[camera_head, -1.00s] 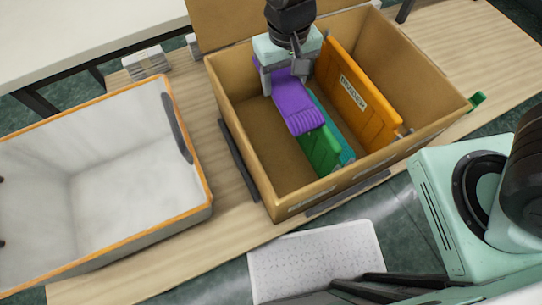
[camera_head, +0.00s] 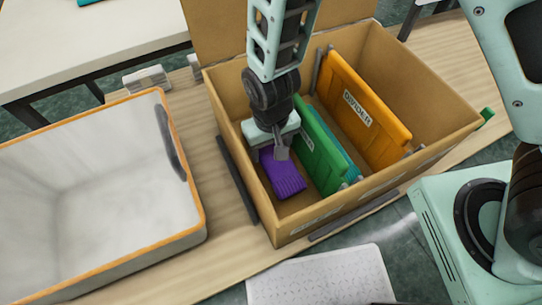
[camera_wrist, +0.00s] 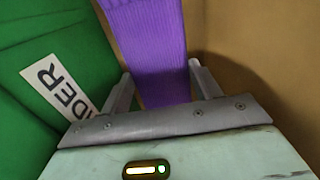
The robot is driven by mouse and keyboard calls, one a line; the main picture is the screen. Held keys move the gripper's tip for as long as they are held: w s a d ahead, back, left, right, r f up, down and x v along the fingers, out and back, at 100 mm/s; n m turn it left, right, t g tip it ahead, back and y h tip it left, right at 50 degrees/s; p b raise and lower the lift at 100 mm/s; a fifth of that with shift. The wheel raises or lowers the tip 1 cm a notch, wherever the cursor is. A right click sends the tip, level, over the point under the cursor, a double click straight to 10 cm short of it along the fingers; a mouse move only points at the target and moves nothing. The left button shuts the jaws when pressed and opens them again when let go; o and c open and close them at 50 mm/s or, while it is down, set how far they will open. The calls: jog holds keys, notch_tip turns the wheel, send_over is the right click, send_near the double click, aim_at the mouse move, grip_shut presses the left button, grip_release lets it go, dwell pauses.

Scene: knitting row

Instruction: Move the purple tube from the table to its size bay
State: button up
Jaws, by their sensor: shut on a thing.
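The purple tube (camera_head: 284,176) is a ribbed knitted piece, low inside the left compartment of the cardboard box (camera_head: 252,181). It lies between the box's left wall and the green divider (camera_head: 318,150). My gripper (camera_head: 270,155) reaches down into that compartment and is shut on the tube. In the wrist view the purple tube (camera_wrist: 148,45) runs between the two fingers, with the green divider (camera_wrist: 40,50) on the left and the box wall (camera_wrist: 240,45) on the right. Whether the tube touches the box floor is hidden.
An orange divider (camera_head: 366,110) labelled DIVIDER stands in the box, with a teal piece (camera_head: 345,160) beside the green divider. A white bin with an orange rim (camera_head: 165,120) stands to the left and looks empty. A white perforated mat (camera_head: 322,275) lies in front.

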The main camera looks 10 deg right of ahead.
aim_at(271, 151)
jog(key=shift+f, duration=2.4)
jog(key=shift+f, duration=0.1)
jog(key=o, duration=0.9)
jog(key=shift+o, duration=0.2)
notch_tip(271, 151, up, 12)
jog(key=shift+r, duration=0.2)
jog(key=s+d+r+n, duration=0.2)
jog(key=s+d+r, duration=0.2)
jog(key=r, duration=0.4)
jog(key=s+d+r+n, duration=0.2)
jog(key=s+d+r, duration=0.2)
jog(key=s+r, duration=0.3)
jog(key=shift+r+y, duration=0.3)
jog(key=shift+r, duration=0.05)
